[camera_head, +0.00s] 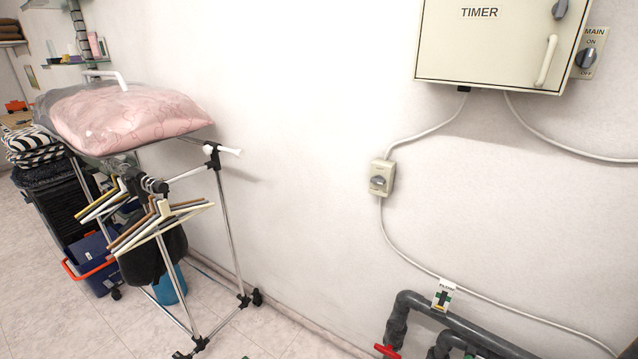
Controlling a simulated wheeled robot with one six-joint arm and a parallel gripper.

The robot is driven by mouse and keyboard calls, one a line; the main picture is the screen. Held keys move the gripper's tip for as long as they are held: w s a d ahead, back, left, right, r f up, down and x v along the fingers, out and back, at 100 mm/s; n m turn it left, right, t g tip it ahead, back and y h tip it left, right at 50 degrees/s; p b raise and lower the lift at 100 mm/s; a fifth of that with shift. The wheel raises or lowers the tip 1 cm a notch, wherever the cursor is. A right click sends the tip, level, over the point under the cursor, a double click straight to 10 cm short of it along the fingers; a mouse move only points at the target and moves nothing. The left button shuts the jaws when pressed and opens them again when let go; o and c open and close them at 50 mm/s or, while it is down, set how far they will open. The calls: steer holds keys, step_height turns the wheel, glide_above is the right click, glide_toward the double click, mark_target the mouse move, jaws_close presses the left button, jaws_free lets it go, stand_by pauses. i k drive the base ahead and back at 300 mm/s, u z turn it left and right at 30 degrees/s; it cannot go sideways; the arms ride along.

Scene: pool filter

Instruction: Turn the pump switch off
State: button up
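A small beige switch box (388,167) with a grey rotary knob (377,183) is fixed to the white wall, right of the picture's middle. A cable enters it from above and another leaves below. I see no readable label on it, and its knob setting is too small to tell. Another rotary switch (587,57), marked MAIN with ON above and OFF below, is at the upper right beside the TIMER cabinet; its grey knob stands roughly upright. I cannot tell which is the pump switch by a label. My gripper is not in view.
The TIMER cabinet (490,45) has a handle (546,61) and is shut. Grey pipes (465,326) with a red valve handle (387,351) run at the lower right. A clothes rack (232,235) with hangers and a pink bag (130,118) stands left. The wall between is clear.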

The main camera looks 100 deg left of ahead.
mark_target(377, 178)
steer(key=u, duration=2.2)
steer(key=i, duration=1.15)
steer(key=u, duration=2.65)
